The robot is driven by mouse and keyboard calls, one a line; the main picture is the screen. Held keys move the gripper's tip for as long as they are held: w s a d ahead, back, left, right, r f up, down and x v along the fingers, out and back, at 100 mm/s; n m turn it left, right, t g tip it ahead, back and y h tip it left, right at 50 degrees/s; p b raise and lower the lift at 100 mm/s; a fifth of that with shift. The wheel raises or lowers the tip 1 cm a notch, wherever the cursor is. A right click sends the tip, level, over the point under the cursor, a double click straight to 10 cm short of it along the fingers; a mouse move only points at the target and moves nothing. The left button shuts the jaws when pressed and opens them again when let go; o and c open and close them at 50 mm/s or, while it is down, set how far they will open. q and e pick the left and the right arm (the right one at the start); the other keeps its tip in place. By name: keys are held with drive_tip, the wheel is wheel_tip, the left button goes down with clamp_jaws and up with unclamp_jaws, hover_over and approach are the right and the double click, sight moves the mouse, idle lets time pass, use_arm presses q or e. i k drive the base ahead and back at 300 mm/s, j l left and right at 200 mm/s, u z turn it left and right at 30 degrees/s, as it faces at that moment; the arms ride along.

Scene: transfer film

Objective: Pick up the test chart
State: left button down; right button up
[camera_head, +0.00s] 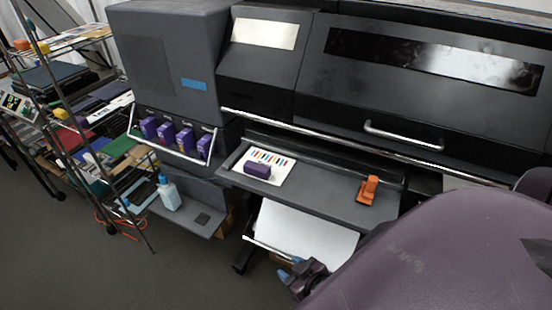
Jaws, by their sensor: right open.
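The test chart (283,172) is a white sheet with a row of coloured bars. It lies flat on the left part of the grey shelf (325,182) at the printer's front. A small purple block (257,170) rests on the chart and covers part of it. My right gripper (288,274) is at the bottom centre, in front of and below the shelf, well apart from the chart. It is open, and I see nothing between its fingers. My left gripper is out of view.
An orange tool (368,190) stands on the shelf's right part. White paper (300,233) hangs below the shelf. The large dark printer (330,100) rises behind it.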

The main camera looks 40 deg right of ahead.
sight(265, 161)
drive_tip(key=i+j+z, duration=0.25)
drive_tip(key=z, duration=0.15)
drive_tip(key=i+j+z, duration=0.55)
drive_tip(key=j, duration=0.2)
drive_tip(key=j+z, duration=0.2)
drive_tip(key=j, duration=0.15)
drive_tip(key=i, duration=0.05)
